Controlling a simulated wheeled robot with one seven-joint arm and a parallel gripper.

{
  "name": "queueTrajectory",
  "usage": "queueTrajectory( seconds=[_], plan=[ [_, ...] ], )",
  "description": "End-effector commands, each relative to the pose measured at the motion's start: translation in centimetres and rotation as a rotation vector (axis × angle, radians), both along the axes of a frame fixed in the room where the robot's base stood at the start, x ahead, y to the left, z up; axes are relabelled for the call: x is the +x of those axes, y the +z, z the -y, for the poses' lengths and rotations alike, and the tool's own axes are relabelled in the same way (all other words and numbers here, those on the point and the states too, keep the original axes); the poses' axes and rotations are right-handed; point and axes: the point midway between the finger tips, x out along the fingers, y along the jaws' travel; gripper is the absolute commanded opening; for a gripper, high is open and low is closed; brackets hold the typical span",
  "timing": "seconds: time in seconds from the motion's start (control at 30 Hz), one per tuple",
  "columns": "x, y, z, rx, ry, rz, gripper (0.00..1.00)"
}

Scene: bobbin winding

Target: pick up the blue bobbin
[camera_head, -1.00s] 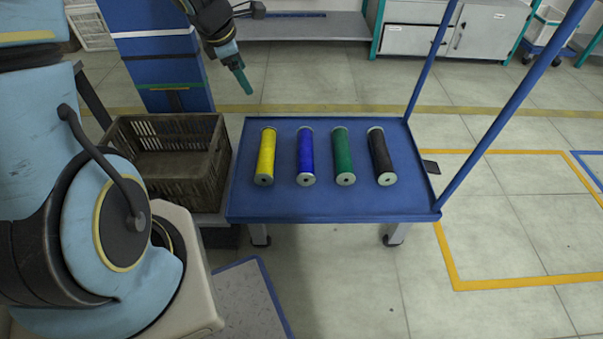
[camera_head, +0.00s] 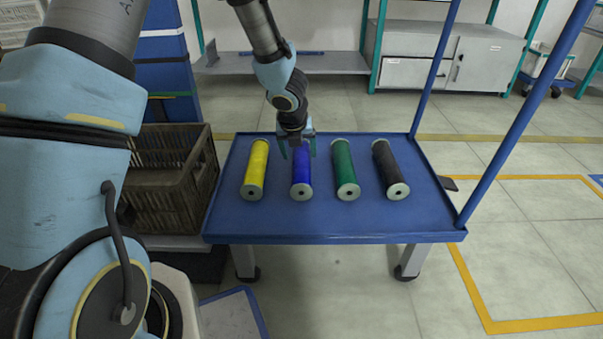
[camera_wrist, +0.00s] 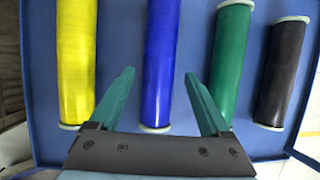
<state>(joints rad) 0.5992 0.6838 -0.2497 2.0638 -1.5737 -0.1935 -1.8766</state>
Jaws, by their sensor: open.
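The blue bobbin (camera_head: 301,180) lies on the blue cart top (camera_head: 330,222), between the yellow bobbin (camera_head: 256,170) and the green bobbin (camera_head: 344,170). My gripper (camera_head: 298,152) is above the far part of the blue bobbin and hides its far end in the head view. In the wrist view, my gripper (camera_wrist: 158,80) is open, with one green finger on each side of the blue bobbin (camera_wrist: 160,50). Nothing is held. I cannot tell how far the fingertips are above the cart top.
A black bobbin (camera_head: 390,170) lies right of the green one. A brown crate (camera_head: 165,205) stands left of the cart. Blue posts (camera_head: 520,110) rise at the cart's right side. The front of the cart top is clear.

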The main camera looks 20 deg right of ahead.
Motion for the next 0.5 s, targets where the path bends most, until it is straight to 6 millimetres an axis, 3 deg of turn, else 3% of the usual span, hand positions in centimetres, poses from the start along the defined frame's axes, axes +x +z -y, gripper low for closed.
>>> queueTrajectory(
  seconds=[0.03, 0.27, 0.5],
  plan=[
    [0.2, -1.3, 0.2, 0.001, 0.0, -0.002, 0.81],
    [0.8, -2.7, 0.6, 0.001, -0.002, 0.0, 0.81],
    [1.7, -6.0, 1.3, 0.001, -0.001, -0.001, 0.81]
  ],
)
